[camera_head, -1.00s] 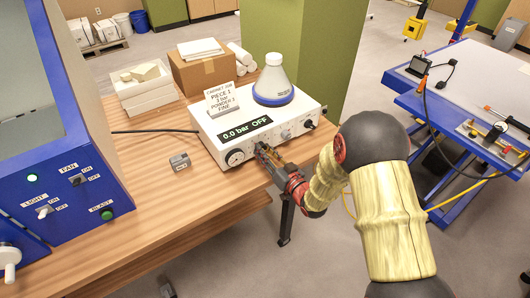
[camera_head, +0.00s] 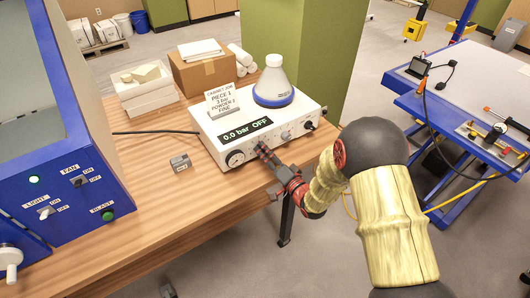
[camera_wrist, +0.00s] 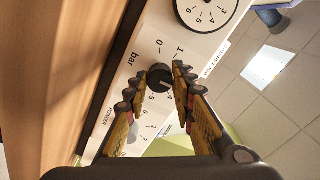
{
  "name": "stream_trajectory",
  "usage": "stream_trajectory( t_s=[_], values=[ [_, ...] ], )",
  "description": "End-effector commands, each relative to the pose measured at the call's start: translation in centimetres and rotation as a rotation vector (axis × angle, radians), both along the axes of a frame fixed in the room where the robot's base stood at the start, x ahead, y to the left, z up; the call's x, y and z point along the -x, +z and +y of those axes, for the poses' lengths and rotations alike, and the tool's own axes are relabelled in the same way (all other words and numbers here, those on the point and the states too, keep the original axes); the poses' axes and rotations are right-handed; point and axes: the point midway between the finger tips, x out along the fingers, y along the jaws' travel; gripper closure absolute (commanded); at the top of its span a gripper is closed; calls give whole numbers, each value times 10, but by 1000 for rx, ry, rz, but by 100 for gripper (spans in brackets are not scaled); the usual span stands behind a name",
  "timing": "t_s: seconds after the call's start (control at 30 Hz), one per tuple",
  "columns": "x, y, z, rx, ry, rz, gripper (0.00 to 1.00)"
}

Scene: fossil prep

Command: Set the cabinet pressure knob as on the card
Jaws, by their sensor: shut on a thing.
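The black pressure knob (camera_wrist: 159,75) sits on the white cabinet control box (camera_head: 205,128), on a printed "bar" scale. 0, 1 and 5 are readable; my fingers cover part of the scale. A pale mark shows on the knob, but I cannot tell its exact setting. My gripper (camera_wrist: 155,86) is shut on the knob, with a finger on each side; in the head view my gripper (camera_head: 263,151) hides the knob. The display (camera_head: 246,129) reads "0.0 bar OFF".
A round gauge (camera_wrist: 207,10) is beside the knob. A blue-and-white flask (camera_head: 273,83) stands on the box. A small grey block (camera_head: 180,162) lies left of it on the wooden table (camera_head: 150,215). A cardboard box (camera_head: 203,71) stands behind. The blue cabinet (camera_head: 75,190) is at left.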

Motion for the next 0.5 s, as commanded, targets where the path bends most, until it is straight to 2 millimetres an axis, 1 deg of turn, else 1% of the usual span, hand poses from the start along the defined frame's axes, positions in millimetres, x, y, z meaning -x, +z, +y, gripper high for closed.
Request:
stream_trajectory(
  t_s=[0.2, 0.5],
  values=[
    [0, 0, 0, -35, -1, 23, 100],
    [0, 0, -1, -42, -2, 27, 100]
  ],
)
